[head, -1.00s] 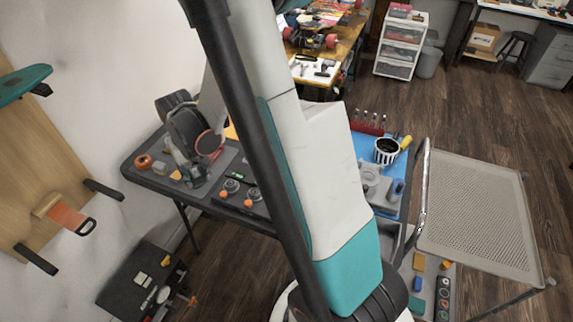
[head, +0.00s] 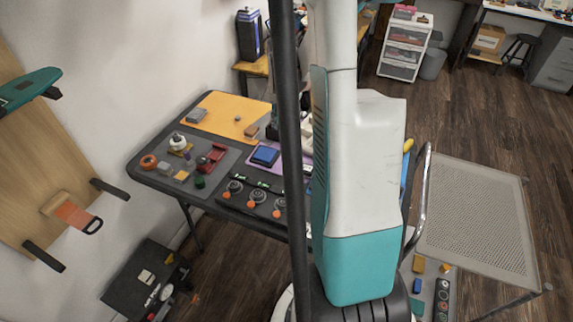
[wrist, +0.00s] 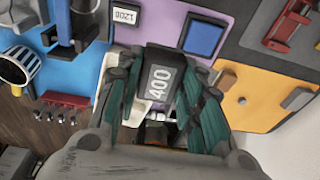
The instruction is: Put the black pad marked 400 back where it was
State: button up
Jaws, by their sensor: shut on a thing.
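In the wrist view the black pad marked 400 (wrist: 160,80) is held between the teal-and-grey fingers of my gripper (wrist: 158,95), its white label facing the camera. My gripper is shut on it above the table. A second pad, marked 1200 (wrist: 124,16), lies on the purple mat (wrist: 165,22) beside a blue square pad (wrist: 203,37). In the head view my arm and a dark pole hide the gripper and the held pad. The blue square pad also shows there (head: 265,155).
A yellow mat (head: 222,115) with small blocks lies at the table's back left. A red tool (head: 212,158) and small parts sit on the grey mat. The wrist view shows a blue mat (wrist: 30,25), a striped cup (wrist: 16,68) and a red rack (wrist: 66,99).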

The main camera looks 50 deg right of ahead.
aim_at(287, 167)
notch_tip(287, 167, down, 18)
jog(key=b, duration=0.6)
jog(key=shift+f, duration=0.2)
jog(key=shift+f, duration=0.1)
jog(key=shift+f+b, duration=0.15)
jog(key=shift+b, duration=0.25)
jog(key=o, duration=0.8)
jog(key=shift+o, duration=0.2)
notch_tip(287, 167, up, 12)
jog(key=a+p, duration=0.1)
jog(key=p, duration=0.4)
jog(key=shift+s+a+r, duration=0.2)
jog(key=shift+s+a, duration=0.1)
